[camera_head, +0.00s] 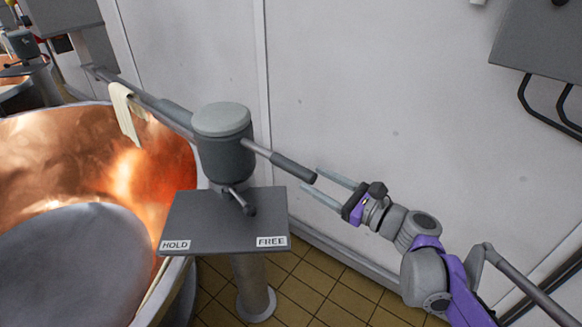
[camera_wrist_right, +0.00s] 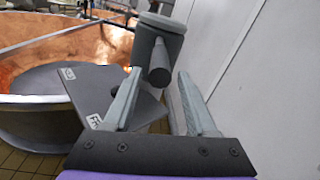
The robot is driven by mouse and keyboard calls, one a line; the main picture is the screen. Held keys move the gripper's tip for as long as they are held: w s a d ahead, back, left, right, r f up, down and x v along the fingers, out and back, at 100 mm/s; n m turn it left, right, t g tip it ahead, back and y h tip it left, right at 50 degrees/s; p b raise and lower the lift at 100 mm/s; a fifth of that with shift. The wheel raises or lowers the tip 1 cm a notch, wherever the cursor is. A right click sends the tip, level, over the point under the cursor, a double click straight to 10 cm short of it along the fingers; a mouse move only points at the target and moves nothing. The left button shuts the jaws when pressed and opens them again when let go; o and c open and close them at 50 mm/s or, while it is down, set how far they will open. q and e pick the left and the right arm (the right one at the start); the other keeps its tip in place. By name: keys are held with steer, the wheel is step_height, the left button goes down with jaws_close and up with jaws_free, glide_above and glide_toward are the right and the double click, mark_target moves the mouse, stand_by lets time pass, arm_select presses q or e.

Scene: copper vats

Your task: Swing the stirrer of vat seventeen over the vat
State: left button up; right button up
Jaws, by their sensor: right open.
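A round grey hub (camera_head: 222,140) stands on a post beside a copper vat (camera_head: 95,150). From the hub a long bar (camera_head: 150,100) runs back left, past the vat's rear rim. A short handle with a dark grip (camera_head: 295,168) points right from the hub. My right gripper (camera_head: 311,181) is open, its fingertips at the grip's end. In the right wrist view the grip (camera_wrist_right: 158,68) shows between the two fingers, not clasped. A small lever (camera_head: 240,202) on the plate (camera_head: 200,225) leans toward the FREE label (camera_head: 271,241). No vat number is legible. My left gripper is out of view.
A pale cloth (camera_head: 125,113) hangs over the bar near the vat's rear rim. A white wall (camera_head: 370,90) stands close behind the handle and my right arm. A grey panel (camera_head: 540,40) with dark bent tubes is at upper right. Tiled floor (camera_head: 320,290) shows below.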

mark_target(289, 166)
steer(key=x, duration=0.8)
steer(key=shift+w+a, duration=0.3)
jaws_close()
stand_by(1.0)
